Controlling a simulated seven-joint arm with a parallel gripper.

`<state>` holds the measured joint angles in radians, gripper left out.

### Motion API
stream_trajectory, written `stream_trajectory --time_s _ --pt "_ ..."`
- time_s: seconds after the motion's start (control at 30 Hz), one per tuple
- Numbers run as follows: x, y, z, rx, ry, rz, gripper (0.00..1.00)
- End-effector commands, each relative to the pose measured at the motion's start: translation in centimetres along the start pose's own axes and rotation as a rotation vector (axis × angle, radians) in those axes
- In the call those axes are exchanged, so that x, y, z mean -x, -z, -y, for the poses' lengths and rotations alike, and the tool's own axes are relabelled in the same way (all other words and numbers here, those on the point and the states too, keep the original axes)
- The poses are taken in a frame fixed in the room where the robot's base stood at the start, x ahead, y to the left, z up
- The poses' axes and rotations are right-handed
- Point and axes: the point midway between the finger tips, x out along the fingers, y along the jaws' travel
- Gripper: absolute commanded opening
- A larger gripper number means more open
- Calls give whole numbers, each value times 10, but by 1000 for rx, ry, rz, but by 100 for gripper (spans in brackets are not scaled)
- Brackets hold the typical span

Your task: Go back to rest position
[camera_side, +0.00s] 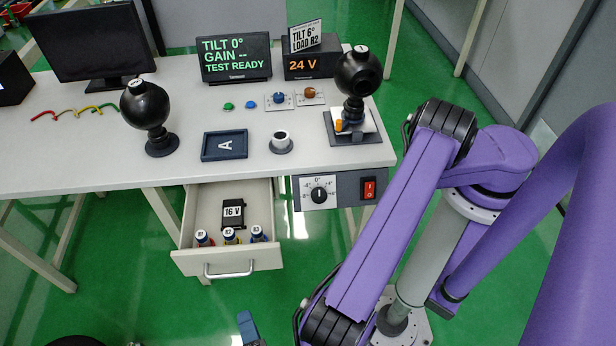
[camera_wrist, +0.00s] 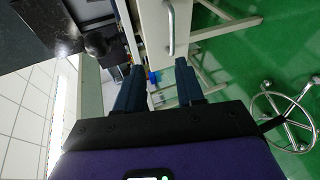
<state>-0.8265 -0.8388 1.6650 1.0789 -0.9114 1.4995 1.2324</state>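My gripper (camera_wrist: 160,76) shows in the wrist view with its two dark blue fingers apart and nothing held between them. A small blue item and part of the open drawer (camera_wrist: 168,30) show beyond the fingertips, at a distance. In the side view only a blue finger of my gripper (camera_side: 249,328) shows at the bottom edge, in front of and below the open drawer (camera_side: 228,262). The rest of the gripper is cut off by the frame. My purple arm fills the right side.
The white table (camera_side: 75,160) carries a monitor (camera_side: 93,42), two black ball cameras on stands (camera_side: 147,105) (camera_side: 358,75), a tray marked A (camera_side: 225,145) and a cup (camera_side: 281,140). The drawer holds a 16 V pack (camera_side: 232,213) and several small cells. A wheeled stool base (camera_wrist: 285,118) stands right.

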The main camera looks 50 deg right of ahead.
Motion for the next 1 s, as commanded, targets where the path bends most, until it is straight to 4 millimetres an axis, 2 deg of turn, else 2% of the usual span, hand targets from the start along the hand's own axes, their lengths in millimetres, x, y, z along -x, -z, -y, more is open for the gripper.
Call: stream_trajectory --time_s 0.03,0.23,0.47,0.77,1.0 --pt "-3 3 -19 8 39 35 38" --pt "-16 -3 -78 68 195 140 38" --pt "-31 -30 -146 116 390 221 38" --pt "-47 -92 -225 144 654 257 38" --pt "-54 -158 -275 137 857 229 38"
